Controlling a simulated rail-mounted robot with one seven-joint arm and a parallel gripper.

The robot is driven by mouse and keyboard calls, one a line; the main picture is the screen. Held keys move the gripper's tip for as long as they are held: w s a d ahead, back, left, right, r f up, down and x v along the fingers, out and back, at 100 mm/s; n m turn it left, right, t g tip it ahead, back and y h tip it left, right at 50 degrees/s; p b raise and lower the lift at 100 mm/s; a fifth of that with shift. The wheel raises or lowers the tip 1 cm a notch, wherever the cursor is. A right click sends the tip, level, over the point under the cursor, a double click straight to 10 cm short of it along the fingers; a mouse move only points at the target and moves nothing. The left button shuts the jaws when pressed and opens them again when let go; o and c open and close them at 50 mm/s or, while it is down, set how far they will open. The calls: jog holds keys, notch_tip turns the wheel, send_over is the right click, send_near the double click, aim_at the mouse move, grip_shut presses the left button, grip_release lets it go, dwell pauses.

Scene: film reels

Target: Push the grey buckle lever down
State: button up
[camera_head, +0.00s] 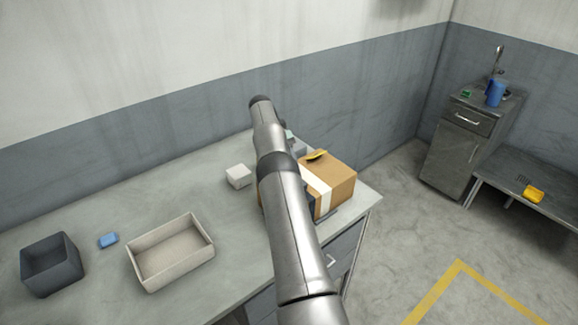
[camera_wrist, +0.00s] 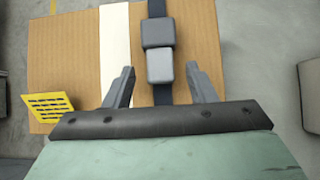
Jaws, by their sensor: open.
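The cardboard box (camera_head: 340,188) has a white band and stands on the bench, partly hidden behind my arm. In the wrist view the box (camera_wrist: 65,60) is seen from close up, with a dark strap (camera_wrist: 156,8) across it. The buckle on the strap shows a darker grey block (camera_wrist: 157,32) and a lighter grey lever (camera_wrist: 160,68) beside it. My gripper (camera_wrist: 160,72) is open, with one finger on each side of the lever. No contact with the lever is visible, and the height above it is hard to tell. My arm hides the buckle in the head view.
A yellow slotted piece (camera_wrist: 48,105) lies at the box's corner. A white block (camera_head: 238,176), beige tray (camera_head: 172,278), blue block (camera_head: 108,240) and dark bin (camera_head: 52,290) stand on the bench (camera_head: 120,205). The bench is clear between them.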

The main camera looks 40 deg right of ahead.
jog(key=shift+r, duration=1)
jog(key=shift+s+a+r+b, duration=0.1)
jog(key=shift+a+r+b, duration=0.1)
jog(key=shift+b, duration=0.15)
jog(key=s+a+r+b, duration=0.6)
jog(key=s+r, duration=0.3)
jog(key=s, duration=0.3)
jog(key=shift+a+r+b, duration=0.35)
jog(key=shift+r+b, duration=0.05)
jog(key=shift+b, duration=0.2)
jog(key=shift+w, duration=0.1)
